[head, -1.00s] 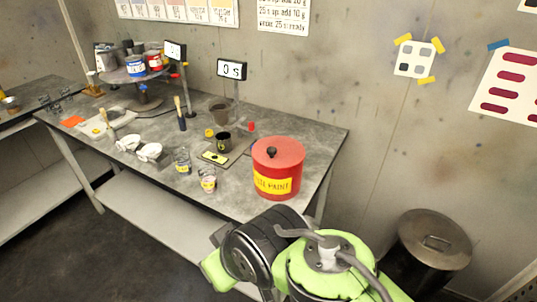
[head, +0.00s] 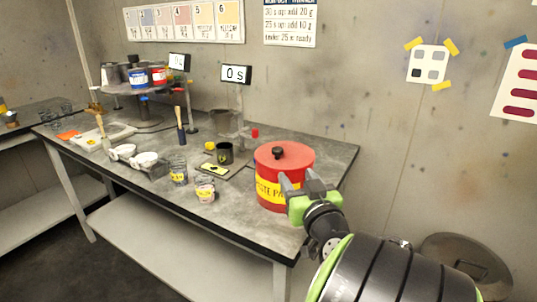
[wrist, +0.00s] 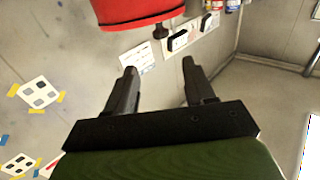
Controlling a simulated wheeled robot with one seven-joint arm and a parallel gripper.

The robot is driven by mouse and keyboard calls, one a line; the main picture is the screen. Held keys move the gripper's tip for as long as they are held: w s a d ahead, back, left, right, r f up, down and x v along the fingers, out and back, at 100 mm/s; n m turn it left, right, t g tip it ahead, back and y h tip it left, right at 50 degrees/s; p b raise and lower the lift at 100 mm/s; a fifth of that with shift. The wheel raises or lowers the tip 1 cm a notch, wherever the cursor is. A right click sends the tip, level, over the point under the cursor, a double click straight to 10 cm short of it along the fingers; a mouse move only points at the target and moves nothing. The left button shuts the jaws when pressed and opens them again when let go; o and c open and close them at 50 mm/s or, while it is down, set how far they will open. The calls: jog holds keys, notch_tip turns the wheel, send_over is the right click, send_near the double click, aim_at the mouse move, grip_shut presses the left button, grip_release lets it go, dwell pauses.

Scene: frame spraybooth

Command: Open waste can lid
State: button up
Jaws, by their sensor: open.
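The red waste paint can (head: 264,204) with a yellow label stands near the right end of the bench. Its red lid (head: 298,157) sits on top, closed, with a black knob (head: 278,152) in the middle. My gripper (head: 298,180) is open at the can's front right side, below the lid's top, and partly covers the label. The wrist view looks upside down: the red lid (wrist: 140,12) is at the top edge, its knob (wrist: 160,32) pointing down. My open fingers (wrist: 160,68) are empty; the knob is apart from them.
A dark cup (head: 225,153), small labelled cups (head: 204,190) and a display (head: 236,74) stand left of the can. A metal bin (head: 462,258) is on the floor at right, partly hidden by my arm. The bench's right end is fairly clear.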

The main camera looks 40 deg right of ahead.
aim_at(279, 151)
jog(key=p+x, duration=0.5)
jog(key=x, duration=1)
jog(key=shift+w+a+r, duration=0.1)
jog(key=shift+c, duration=0.5)
grip_shut()
